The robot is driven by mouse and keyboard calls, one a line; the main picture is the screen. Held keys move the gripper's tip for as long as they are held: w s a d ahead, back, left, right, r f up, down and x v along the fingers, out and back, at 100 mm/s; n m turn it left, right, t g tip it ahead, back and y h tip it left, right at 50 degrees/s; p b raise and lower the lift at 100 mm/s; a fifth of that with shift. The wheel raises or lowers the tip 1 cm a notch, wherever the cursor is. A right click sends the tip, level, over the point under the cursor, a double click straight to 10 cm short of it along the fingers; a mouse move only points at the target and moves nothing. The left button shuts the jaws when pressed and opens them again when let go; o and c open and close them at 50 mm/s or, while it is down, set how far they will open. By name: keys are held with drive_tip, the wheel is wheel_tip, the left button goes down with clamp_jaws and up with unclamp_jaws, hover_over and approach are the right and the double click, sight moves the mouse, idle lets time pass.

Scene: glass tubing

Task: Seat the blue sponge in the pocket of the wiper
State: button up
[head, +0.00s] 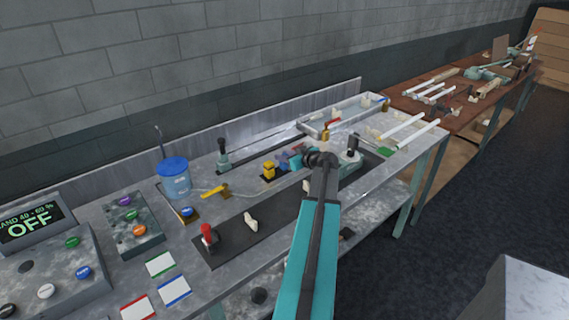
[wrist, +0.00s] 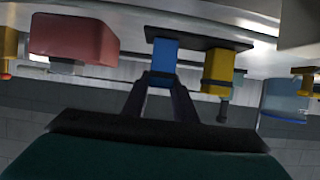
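The blue sponge (wrist: 165,55) shows as an upright blue block in the wrist view, its far end against a dark plate (wrist: 200,36). My gripper (wrist: 163,78) has its fingertips on both sides of the block's near end and looks closed on it. A yellow block (wrist: 217,68) stands beside it on the same plate. In the head view my gripper (head: 305,158) is over the back of the bench, with a small blue patch (head: 283,160) by its tip and the yellow block (head: 269,168) to the left. I cannot make out the wiper's pocket.
A pinkish-red block (wrist: 72,38) is close on the left in the wrist view. A blue-lidded tub (head: 174,180) stands to the left on the bench. A red-handled valve (head: 209,237) and control panels are nearer. A tray (head: 345,116) lies behind right.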

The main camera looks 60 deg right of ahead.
drive_tip(key=c, duration=0.4)
drive_tip(key=shift+r, duration=0.2)
drive_tip(key=shift+r+b, duration=0.9)
drive_tip(key=shift+r, duration=0.25)
drive_tip(key=s+b, duration=0.1)
drive_tip(key=s, duration=0.4)
drive_tip(key=s+a+r+b, duration=0.1)
drive_tip(key=s+b, duration=0.1)
drive_tip(key=s, duration=0.3)
drive_tip(key=s+r+b, duration=0.1)
drive_tip(key=s+b, duration=0.1)
drive_tip(key=s, duration=0.4)
drive_tip(key=shift+a+r, duration=0.2)
drive_tip(key=shift+a, duration=0.1)
